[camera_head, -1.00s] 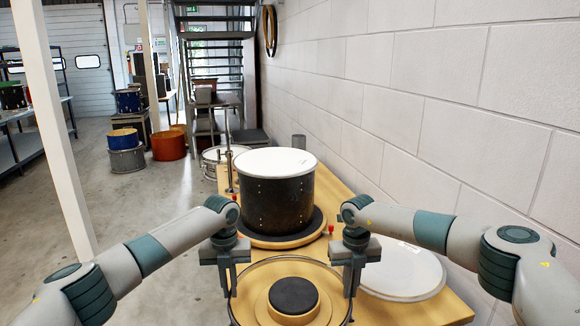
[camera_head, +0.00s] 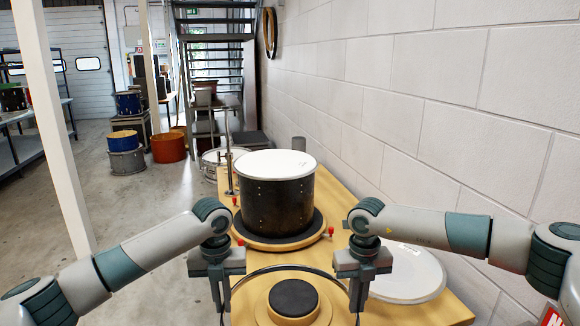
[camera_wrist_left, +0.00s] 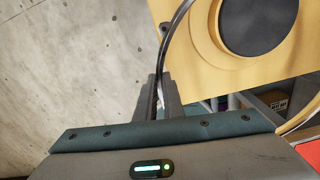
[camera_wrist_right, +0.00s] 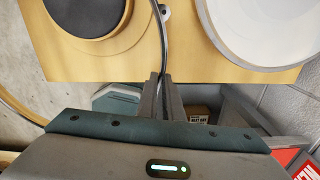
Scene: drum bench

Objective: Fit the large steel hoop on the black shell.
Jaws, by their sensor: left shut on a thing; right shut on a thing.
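The black shell (camera_head: 278,207) stands upright on a round wooden stand on the bench, with a white drumhead (camera_head: 276,163) on its top. The large steel hoop (camera_head: 290,267) is held level between my two grippers, in front of the shell and apart from it. My left gripper (camera_head: 222,300) is shut on the hoop's left side; the left wrist view shows the rim (camera_wrist_left: 163,50) between the fingers. My right gripper (camera_head: 357,300) is shut on the hoop's right side, and the rim (camera_wrist_right: 163,40) shows between its fingers. The hoop's near part is cut off in the head view.
Below the hoop is a round wooden block with a black pad (camera_head: 294,298). A white drumhead in a hoop (camera_head: 411,273) lies at the bench's right. Small red-topped posts (camera_head: 331,231) stand beside the shell. The white wall (camera_head: 450,110) is close on the right.

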